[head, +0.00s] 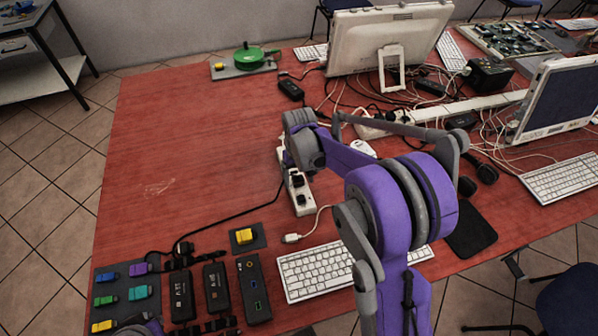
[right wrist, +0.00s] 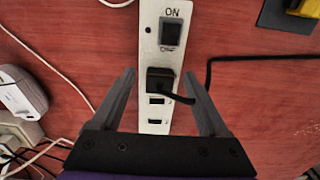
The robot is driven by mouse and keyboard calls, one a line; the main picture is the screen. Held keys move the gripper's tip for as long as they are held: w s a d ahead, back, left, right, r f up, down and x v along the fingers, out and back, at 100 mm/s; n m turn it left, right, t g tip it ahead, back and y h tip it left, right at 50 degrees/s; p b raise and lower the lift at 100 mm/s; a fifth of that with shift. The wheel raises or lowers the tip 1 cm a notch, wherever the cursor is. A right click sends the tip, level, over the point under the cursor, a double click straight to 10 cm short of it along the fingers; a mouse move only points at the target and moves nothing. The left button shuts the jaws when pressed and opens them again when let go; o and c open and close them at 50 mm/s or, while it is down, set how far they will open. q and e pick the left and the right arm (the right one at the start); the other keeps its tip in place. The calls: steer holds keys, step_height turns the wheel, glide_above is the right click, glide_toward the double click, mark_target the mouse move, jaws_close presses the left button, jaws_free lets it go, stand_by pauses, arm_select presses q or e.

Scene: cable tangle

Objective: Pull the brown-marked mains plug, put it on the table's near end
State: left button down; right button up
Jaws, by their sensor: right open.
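A white power strip (head: 304,204) lies on the red table, partly hidden by my right arm; it also shows in the right wrist view (right wrist: 153,50). A black plug (right wrist: 160,78) sits in its socket nearest the ON switch, with a black cable leaving to the right. No brown mark can be made out on it. My right gripper (right wrist: 158,73) is open, one finger on each side of the strip, with the plug between the fingertips. Whether they touch the plug cannot be told. My left gripper is not in view.
The red table (head: 180,130) is bare at left. A keyboard (head: 315,272), a yellow block on a dark pad (head: 243,237) and black boxes (head: 216,287) lie at the front. Monitors (head: 385,38) and tangled cables fill the back right. A white adapter (right wrist: 22,92) lies left of the strip.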

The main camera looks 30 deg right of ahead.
steer(key=shift+f, duration=0.1)
jaws_close()
stand_by(0.7)
